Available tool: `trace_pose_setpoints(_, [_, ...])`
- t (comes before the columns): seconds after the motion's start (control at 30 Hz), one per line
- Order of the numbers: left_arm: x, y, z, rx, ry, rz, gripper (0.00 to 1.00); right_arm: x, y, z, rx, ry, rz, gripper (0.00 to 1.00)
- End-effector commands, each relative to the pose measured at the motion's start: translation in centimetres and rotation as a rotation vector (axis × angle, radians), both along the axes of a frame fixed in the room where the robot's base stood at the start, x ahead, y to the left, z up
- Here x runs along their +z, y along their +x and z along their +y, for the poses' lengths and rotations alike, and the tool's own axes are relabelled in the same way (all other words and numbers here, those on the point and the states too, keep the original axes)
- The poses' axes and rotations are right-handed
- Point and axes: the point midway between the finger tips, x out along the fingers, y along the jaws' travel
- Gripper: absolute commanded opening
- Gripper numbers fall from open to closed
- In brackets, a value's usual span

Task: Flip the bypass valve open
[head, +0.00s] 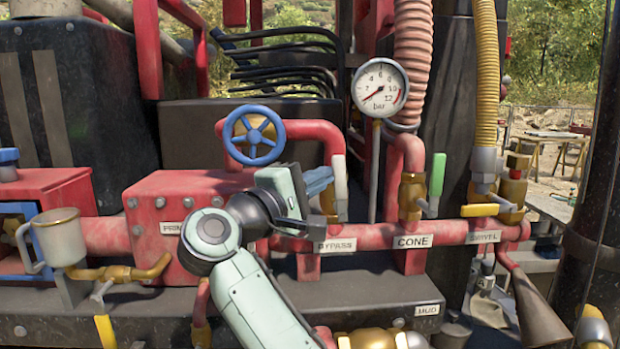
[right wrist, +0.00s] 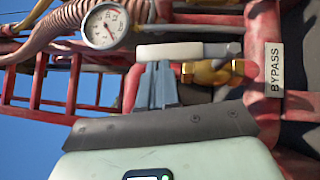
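The bypass valve has a white lever handle (head: 340,187) that stands upright above the red pipe, by the BYPASS label (head: 335,245). Its brass body is mostly hidden behind my right gripper in the head view. In the right wrist view the white handle (right wrist: 180,51) lies across the picture, with the brass valve body (right wrist: 210,73) beside it. My right gripper (head: 322,180) is just left of the handle. Its blue-grey fingers (right wrist: 158,72) are together, with tips right at the handle; I cannot tell if they touch. My left gripper is not in view.
A blue handwheel (head: 254,135) is up and left of my right gripper. A pressure gauge (head: 380,88) stands behind on the right. The cone valve's green handle (head: 437,174) stands upright to the right, and the swivel valve's yellow handle (head: 480,210) lies level.

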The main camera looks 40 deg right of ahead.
Motion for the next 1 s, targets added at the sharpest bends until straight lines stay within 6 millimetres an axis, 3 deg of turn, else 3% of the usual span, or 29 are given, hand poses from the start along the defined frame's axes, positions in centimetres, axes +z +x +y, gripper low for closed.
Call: trace_pose_setpoints(1.0, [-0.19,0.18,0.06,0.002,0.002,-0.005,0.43,0.77,-0.77,-1.02,-0.003,-0.008,-0.005,0.00])
